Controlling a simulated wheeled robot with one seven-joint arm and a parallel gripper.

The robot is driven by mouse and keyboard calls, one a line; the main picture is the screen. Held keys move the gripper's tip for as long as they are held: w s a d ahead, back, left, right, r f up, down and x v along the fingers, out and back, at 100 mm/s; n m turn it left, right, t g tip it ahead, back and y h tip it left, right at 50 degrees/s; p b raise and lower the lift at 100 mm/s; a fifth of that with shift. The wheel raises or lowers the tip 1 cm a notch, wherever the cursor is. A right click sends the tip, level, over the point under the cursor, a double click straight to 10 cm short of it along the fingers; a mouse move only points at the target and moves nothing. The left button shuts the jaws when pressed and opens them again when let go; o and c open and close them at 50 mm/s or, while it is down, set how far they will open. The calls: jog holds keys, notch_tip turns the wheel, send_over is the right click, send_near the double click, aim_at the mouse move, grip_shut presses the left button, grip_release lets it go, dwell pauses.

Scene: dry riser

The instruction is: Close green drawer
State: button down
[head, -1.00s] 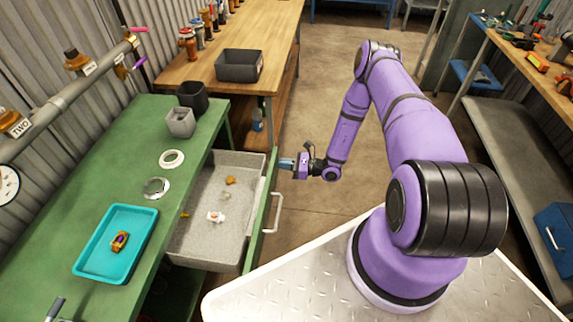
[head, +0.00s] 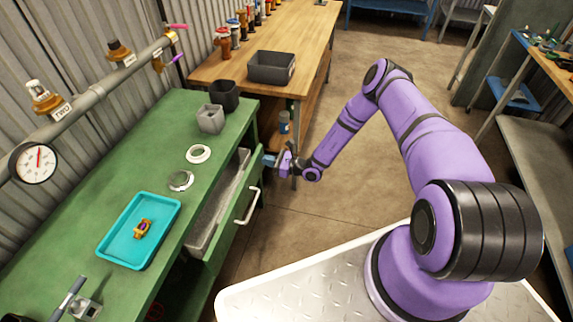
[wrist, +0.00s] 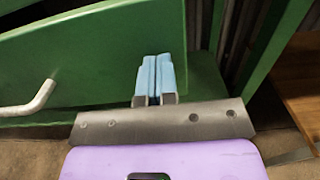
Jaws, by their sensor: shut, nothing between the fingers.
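The green drawer (head: 232,225) is in the green workbench and stands partly open, with a narrow strip of its grey inside (head: 216,212) showing. Its front has a pale bar handle (head: 249,207); in the wrist view the handle (wrist: 30,104) is at the left. My gripper (head: 268,160) is at the far end of the drawer front, away from the handle. In the wrist view its blue fingers (wrist: 154,75) are together and empty, against or very close to the green front (wrist: 90,60). Whether they touch it I cannot tell. The things inside the drawer are hidden.
On the green bench (head: 75,215) are a teal tray (head: 105,252) holding a brass fitting (head: 142,229), two rings, a grey cup (head: 210,119) and a dark cup (head: 224,96). A wooden bench (head: 215,68) stands behind. Floor (head: 310,215) right of the drawer is clear.

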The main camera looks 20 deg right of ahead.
jog(key=x, duration=0.8)
jog(key=shift+a, duration=0.3)
jog(key=shift+w+a+r, duration=0.15)
jog(key=shift+w+r, duration=0.05)
